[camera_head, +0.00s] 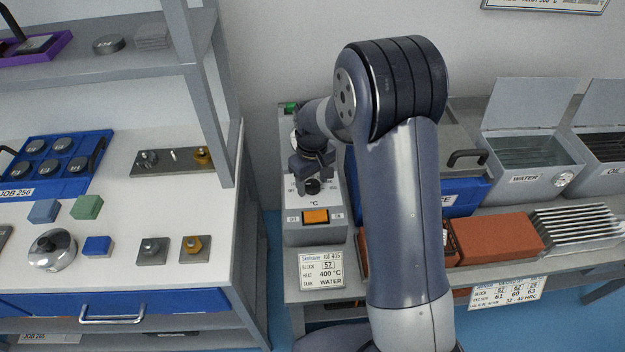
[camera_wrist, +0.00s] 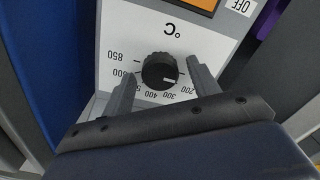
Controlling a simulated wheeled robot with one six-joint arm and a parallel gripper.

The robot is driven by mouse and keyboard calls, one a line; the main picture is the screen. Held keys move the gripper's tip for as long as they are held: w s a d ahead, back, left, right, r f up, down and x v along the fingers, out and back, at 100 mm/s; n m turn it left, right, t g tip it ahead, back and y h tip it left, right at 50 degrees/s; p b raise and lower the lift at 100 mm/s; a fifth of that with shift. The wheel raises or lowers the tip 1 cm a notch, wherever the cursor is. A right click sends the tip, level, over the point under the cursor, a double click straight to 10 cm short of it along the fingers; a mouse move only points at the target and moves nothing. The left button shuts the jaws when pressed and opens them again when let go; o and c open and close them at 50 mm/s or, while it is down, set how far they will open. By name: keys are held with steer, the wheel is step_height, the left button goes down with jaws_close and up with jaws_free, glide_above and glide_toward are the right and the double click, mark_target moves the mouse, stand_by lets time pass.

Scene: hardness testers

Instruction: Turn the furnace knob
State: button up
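The furnace knob (camera_wrist: 160,70) is black and round, on a pale panel with a °C dial. Its white mark points towards the 200–300 side of the scale in the wrist view. The knob also shows in the head view (camera_head: 312,187) on the grey control box (camera_head: 314,236). My gripper (camera_wrist: 163,88) is open, with one finger on each side of the knob and visible gaps between. In the head view my gripper (camera_head: 312,166) is just above and behind the knob, and my arm hides much of the furnace.
An orange switch (camera_head: 315,216) sits below the dial. A job card (camera_head: 335,270) in front reads 400 °C, water. A blue furnace (camera_head: 463,194) with a black handle stands right, beside the water tank (camera_head: 527,165). A white workbench (camera_head: 130,225) is left.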

steer(key=c, duration=0.9)
steer(key=shift+m, duration=0.3)
steer(key=m, duration=2.3)
stand_by(0.3)
